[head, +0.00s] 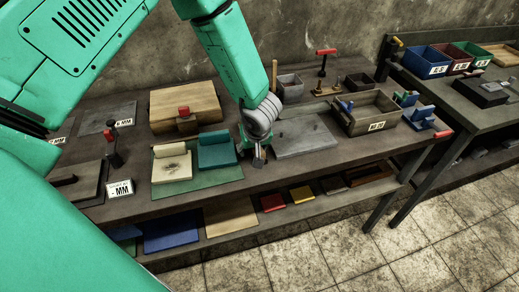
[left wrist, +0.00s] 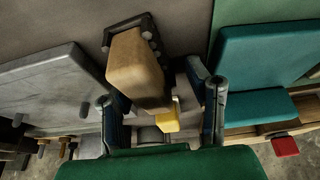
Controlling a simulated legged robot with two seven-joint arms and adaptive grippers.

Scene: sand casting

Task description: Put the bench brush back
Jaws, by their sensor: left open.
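My left gripper (head: 256,146) reaches down to the bench, between the green mat and the grey plate. In the left wrist view its two fingers (left wrist: 165,108) are spread apart. A tan wooden block-like piece with a dark lower part (left wrist: 136,68), which looks like the bench brush, sits between and beyond the fingers. I cannot tell whether either finger touches it. A black bracket with pegs (left wrist: 128,28) lies at its far end, and a small yellow piece (left wrist: 167,116) shows beside it. In the head view the gripper hides most of this. My right gripper is not in view.
The green mat (head: 168,190) with cream and teal blocks lies left of the gripper, the grey plate (head: 305,138) right. A wooden chest (head: 186,104) and a labelled wooden tray (head: 372,112) stand nearby. A lower shelf (head: 330,197) holds coloured pieces.

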